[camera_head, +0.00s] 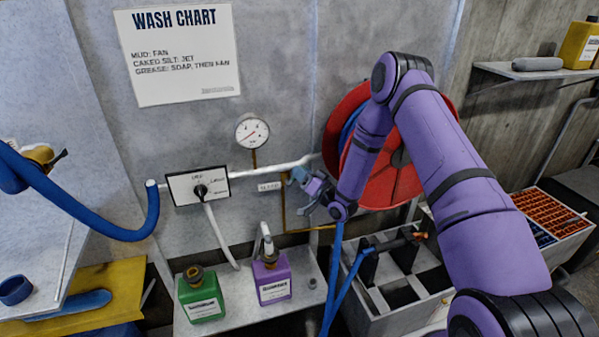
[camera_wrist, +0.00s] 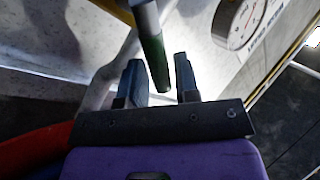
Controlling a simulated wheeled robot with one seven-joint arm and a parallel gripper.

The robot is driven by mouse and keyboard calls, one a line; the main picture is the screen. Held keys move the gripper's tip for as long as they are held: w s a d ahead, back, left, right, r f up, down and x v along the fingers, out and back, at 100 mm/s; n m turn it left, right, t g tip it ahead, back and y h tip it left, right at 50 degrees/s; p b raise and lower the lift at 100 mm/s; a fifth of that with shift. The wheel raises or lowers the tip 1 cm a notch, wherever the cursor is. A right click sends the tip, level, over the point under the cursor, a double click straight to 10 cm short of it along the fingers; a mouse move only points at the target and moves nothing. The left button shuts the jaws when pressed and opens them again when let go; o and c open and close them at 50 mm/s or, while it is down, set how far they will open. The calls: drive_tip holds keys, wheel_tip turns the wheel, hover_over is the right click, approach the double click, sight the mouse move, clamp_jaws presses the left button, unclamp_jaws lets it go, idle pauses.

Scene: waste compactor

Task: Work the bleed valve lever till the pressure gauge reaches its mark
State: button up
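The round white pressure gauge (camera_head: 252,132) stands on a short brass stem above the pipe. Its needle seems to point to the lower left; the exact reading and mark are too small to tell. Part of the gauge also shows in the wrist view (camera_wrist: 241,20), at the upper right. The bleed lever, with a green grip (camera_wrist: 155,62), reaches down between my fingers in the wrist view. My gripper (camera_wrist: 160,78) is open, with a finger on each side of the lever and a visible gap on the right. In the head view my gripper (camera_head: 310,188) is by the pipe, largely hiding the lever.
A label plate (camera_head: 270,186) sits left of my gripper. A selector panel (camera_head: 198,186) is on the wall. Green (camera_head: 201,294) and purple (camera_head: 271,277) bottles stand on the shelf below. A red hose reel (camera_head: 400,180) is behind my arm, and a divided grey crate (camera_head: 400,290) stands below.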

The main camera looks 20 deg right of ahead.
drive_tip(key=v, duration=1)
